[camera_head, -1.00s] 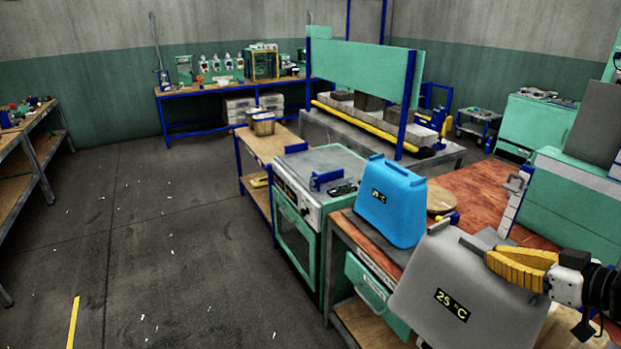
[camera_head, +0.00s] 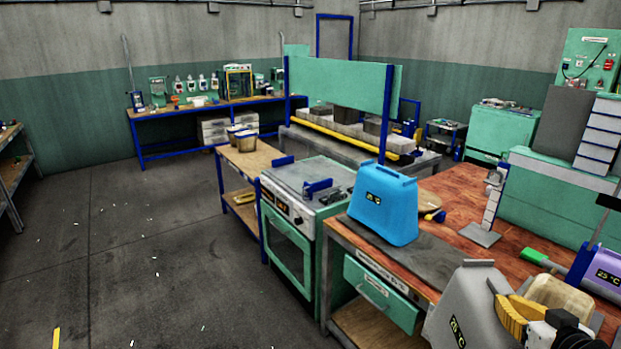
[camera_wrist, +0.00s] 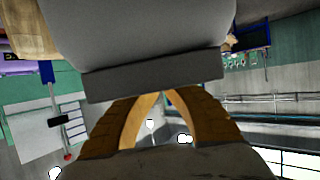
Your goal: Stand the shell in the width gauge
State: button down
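A grey shell (camera_head: 468,308) with a yellow-on-black "25 °C" label is at the lower right of the head view. My gripper (camera_head: 498,290), with yellow fingers, is shut on its edge. In the wrist view the grey shell (camera_wrist: 140,35) fills the upper middle, its rim (camera_wrist: 150,77) at the fingertips (camera_wrist: 165,92); the exact contact is partly hidden. A blue shell (camera_head: 385,208) stands upright on the bench. Blue upright brackets (camera_head: 318,186) stand on the green cabinet left of it; I cannot tell surely whether they are the width gauge.
A post with a grey foot plate (camera_head: 480,234) stands on the red-brown bench (camera_head: 455,195). A purple cylinder (camera_head: 605,272) with a label lies at the right edge. A dark mat (camera_head: 440,262) lies before the blue shell. The floor (camera_head: 130,240) at left is open.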

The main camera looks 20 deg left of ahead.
aim_at(301, 176)
jog(key=i+j, duration=0.15)
jog(key=j, duration=0.35)
jog(key=i+j+z, duration=0.1)
jog(key=j, duration=0.4)
jog(key=i+j, duration=0.25)
jog(key=j, duration=0.25)
jog(key=i+j, duration=0.15)
jog(key=j, duration=0.35)
jog(key=i+j+z, duration=0.1)
jog(key=j, duration=0.4)
jog(key=i+j, duration=0.15)
jog(key=j, duration=0.4)
jog(key=i+j, duration=0.15)
jog(key=j, duration=0.35)
jog(key=i+j+z, duration=0.1)
jog(key=j, duration=0.45)
